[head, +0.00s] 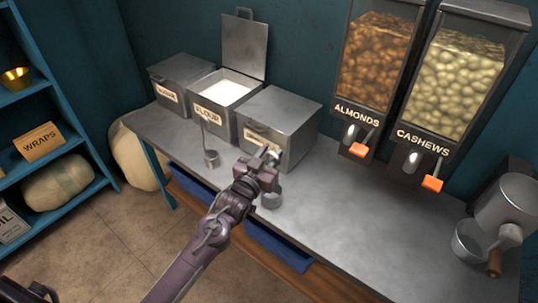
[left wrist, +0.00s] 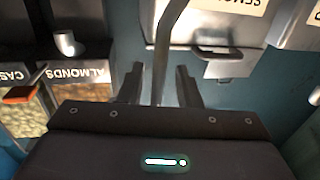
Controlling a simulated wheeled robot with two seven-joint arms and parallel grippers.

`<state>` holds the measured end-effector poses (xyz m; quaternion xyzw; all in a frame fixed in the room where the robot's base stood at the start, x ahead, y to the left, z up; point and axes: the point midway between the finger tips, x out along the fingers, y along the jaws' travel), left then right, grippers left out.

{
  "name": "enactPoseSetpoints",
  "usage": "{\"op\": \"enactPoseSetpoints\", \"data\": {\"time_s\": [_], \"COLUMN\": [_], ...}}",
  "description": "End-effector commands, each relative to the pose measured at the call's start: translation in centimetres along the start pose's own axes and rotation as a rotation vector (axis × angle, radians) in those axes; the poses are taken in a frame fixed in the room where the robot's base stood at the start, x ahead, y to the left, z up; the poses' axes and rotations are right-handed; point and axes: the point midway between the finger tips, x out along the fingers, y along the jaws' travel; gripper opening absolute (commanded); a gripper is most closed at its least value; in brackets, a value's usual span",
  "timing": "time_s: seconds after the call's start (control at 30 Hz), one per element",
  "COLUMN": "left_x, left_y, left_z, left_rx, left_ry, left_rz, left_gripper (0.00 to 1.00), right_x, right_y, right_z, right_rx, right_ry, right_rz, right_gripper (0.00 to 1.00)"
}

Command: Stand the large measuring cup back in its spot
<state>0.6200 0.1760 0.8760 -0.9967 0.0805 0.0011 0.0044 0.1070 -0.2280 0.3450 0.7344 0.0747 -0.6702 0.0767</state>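A metal measuring cup (head: 271,200) stands on the steel counter in front of the right-hand bin, partly hidden by my left gripper (head: 267,158). It looks like the larger of two cups. In the left wrist view, a metal handle (left wrist: 162,55) runs up between the fingers of my left gripper (left wrist: 160,82). The fingers are apart, with a gap on each side of the handle. A smaller-looking measuring cup (head: 211,160) with an upright handle stands to the left, in front of the flour bin. My right gripper is out of view.
The flour bin (head: 228,112) has its lid raised; the bins beside it (head: 182,80) and (head: 298,138) are shut. Almond (head: 372,62) and cashew (head: 462,82) dispensers hang at the back right. A metal pot (head: 468,243) is at the far right. The counter's middle right is clear.

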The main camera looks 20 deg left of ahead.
Motion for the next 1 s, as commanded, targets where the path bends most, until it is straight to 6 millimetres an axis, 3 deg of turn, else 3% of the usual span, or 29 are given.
{"op": "enactPoseSetpoints", "data": {"time_s": [0.13,0.23,0.7,1.0], "left_x": [-0.2,-1.4,-10.2,-12.0], "left_y": [0.0,0.0,0.0,0.0], "left_z": [-0.3,-0.1,-0.1,-0.3], "left_rx": [0.000,0.000,0.000,0.000], "left_ry": [-0.001,-0.002,-0.002,0.000], "left_rz": [0.000,0.000,0.000,0.000], "left_gripper": [0.31,0.31,0.31,0.31], "right_x": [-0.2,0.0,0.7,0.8], "right_y": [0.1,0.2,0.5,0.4], "right_z": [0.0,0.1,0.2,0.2], "right_rx": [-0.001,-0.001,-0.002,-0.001], "right_ry": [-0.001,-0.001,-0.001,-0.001], "right_rz": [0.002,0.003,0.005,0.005], "right_gripper": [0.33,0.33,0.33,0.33]}}
